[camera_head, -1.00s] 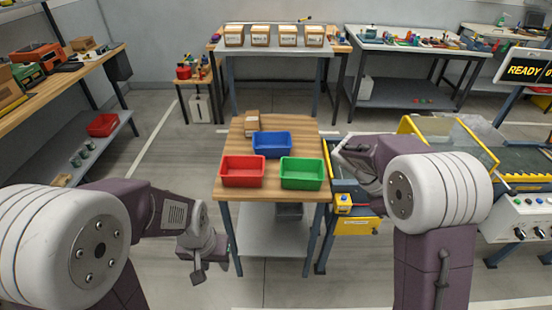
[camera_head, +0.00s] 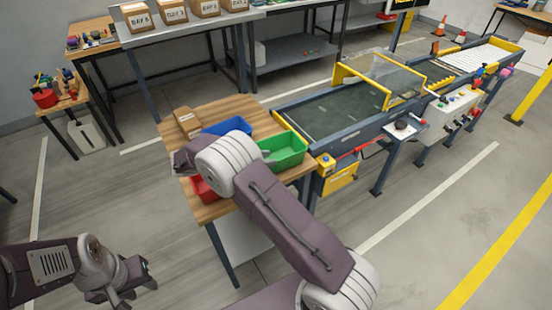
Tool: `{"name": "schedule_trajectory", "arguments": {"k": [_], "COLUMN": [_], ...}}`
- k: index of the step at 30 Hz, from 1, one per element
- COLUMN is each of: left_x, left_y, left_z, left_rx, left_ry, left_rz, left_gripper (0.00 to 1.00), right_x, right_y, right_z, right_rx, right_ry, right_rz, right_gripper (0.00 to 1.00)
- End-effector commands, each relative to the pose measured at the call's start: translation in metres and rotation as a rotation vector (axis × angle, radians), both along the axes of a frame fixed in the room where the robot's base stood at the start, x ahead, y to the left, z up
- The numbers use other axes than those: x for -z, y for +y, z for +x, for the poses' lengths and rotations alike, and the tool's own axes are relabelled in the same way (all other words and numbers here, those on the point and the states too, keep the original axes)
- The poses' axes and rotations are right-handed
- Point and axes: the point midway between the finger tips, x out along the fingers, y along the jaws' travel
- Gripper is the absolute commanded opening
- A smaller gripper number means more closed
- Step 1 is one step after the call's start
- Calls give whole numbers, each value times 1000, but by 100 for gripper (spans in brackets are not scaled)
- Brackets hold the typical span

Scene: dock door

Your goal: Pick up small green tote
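My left gripper (camera_head: 128,283) is low at the bottom left, over the floor and well away from the table. Its fingers are too small and dark to tell whether they are open.
A blue tote (camera_head: 233,128) and a red tote (camera_head: 203,190) are on the same table, both partly hidden by my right arm. A cardboard box (camera_head: 187,122) stands at the table's back left. A conveyor (camera_head: 340,110) runs close along the table's right side. Floor lies open at the front right.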

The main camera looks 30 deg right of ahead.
Motion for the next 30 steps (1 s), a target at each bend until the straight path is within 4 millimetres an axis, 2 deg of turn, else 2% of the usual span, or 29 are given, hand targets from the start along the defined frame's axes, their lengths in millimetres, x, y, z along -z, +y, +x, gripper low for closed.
{"name": "schedule_trajectory", "arguments": {"k": [4,9,13,21,29,30], "left_x": [0,2,2,4,4,4], "left_y": [0,0,0,0,0,0], "left_z": [0,0,0,0,0,0], "left_rx": [0,0,0,0,0,0], "left_ry": [0,0,0,0,0,0], "left_rz": [0,0,0,0,0,0], "left_gripper": [36,36,36,36,36,36], "right_x": [4,13,16,32,33,33], "right_y": [-10,-34,-40,-81,-85,-85], "right_z": [0,-1,0,-2,-1,-1], "right_rx": [2,4,2,3,0,0], "right_ry": [2,2,1,0,-1,-1], "right_rz": [1,1,1,1,2,2], "right_gripper": [30,30,30,30,30,19]}}
